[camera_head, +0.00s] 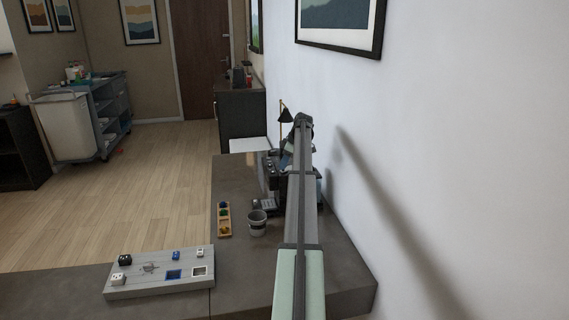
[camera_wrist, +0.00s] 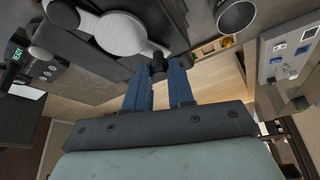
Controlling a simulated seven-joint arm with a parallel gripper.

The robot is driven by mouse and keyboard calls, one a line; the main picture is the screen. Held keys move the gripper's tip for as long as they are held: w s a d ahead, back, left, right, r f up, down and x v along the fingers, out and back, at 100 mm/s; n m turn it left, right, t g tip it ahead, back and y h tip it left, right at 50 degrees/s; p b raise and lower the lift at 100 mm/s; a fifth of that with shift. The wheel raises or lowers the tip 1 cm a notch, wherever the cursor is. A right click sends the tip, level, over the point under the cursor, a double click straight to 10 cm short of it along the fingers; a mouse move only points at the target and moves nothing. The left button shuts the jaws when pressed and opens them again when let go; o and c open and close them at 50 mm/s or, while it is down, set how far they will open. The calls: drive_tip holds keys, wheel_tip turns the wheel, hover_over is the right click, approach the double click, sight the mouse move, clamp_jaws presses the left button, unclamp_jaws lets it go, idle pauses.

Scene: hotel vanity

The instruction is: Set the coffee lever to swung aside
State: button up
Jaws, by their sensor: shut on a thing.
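The coffee machine (camera_head: 268,172) stands on the grey counter by the wall in the head view, largely hidden behind my arm. In the wrist view its dark body (camera_wrist: 100,66) fills the upper left. The coffee lever (camera_wrist: 158,66) shows there as a small dark knob at my fingertips, close to a pale round plate with a short arm. My gripper (camera_wrist: 159,80), with blue fingers, is shut on this knob. How far the lever is turned is hard to tell. In the head view the fingers are hidden by my arm.
A grey cup (camera_head: 257,223) and a wooden tray of small coloured items (camera_head: 224,219) stand on the counter left of my arm. The white wall (camera_head: 450,130) is close on the right.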

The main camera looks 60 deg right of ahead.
drive_tip(key=shift+s, duration=0.15)
clamp_jaws()
drive_tip(key=shift+s+a+n+y, duration=0.25)
drive_tip(key=shift+s+n, duration=0.4)
drive_tip(key=shift+n, duration=0.35)
drive_tip(key=s+n+y, duration=0.1)
drive_tip(key=s+n, duration=0.1)
drive_tip(key=shift+n+g, duration=0.3)
drive_tip(key=shift+g, duration=0.1)
drive_tip(key=shift+s+d+n+g+y, duration=0.2)
drive_tip(key=shift+s+n+g, duration=0.15)
drive_tip(key=shift+s+n, duration=0.45)
drive_tip(key=shift+s+d+n+g+y, duration=0.15)
drive_tip(key=shift+s+n+g+y, duration=0.15)
drive_tip(key=shift+s+n, duration=0.5)
drive_tip(key=shift+s+d+n+g+y, duration=0.15)
drive_tip(key=shift+s+n+g, duration=0.3)
drive_tip(key=shift+n, duration=0.65)
drive_tip(key=shift+s, duration=0.1)
drive_tip(key=o, duration=0.8)
unclamp_jaws()
